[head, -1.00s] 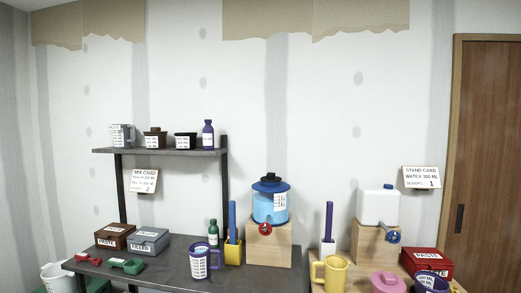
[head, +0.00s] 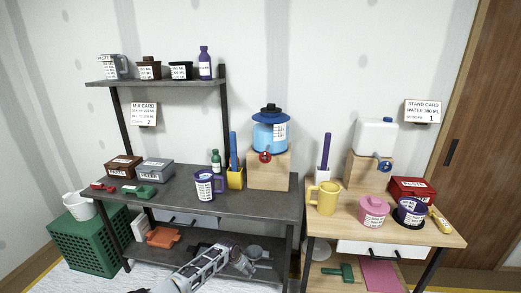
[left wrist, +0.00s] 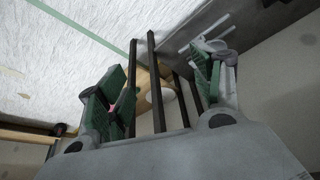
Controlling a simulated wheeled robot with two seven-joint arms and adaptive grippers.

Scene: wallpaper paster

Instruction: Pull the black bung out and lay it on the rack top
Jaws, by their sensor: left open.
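A black stopper-like piece (head: 270,107) stands on the blue lid of the blue water dispenser (head: 264,137); it looks like the bung. The dispenser has a red tap and sits on a wooden block on the dark bench. The rack top (head: 150,84) is the dark upper shelf at left, holding a grey jug, a brown pot, a black-lidded pot and a purple bottle. My left gripper (head: 250,259) is low, in front of the dark bench and well below the dispenser. In the left wrist view its green-padded fingers (left wrist: 160,98) are apart and empty. My right gripper is out of view.
The dark bench (head: 130,197) holds paste boxes, scoops, a purple mug, a green bottle and a yellow holder. A wooden stand (head: 340,225) at right holds a white dispenser, mugs and a red box. A green crate (head: 88,240) stands on the floor at left.

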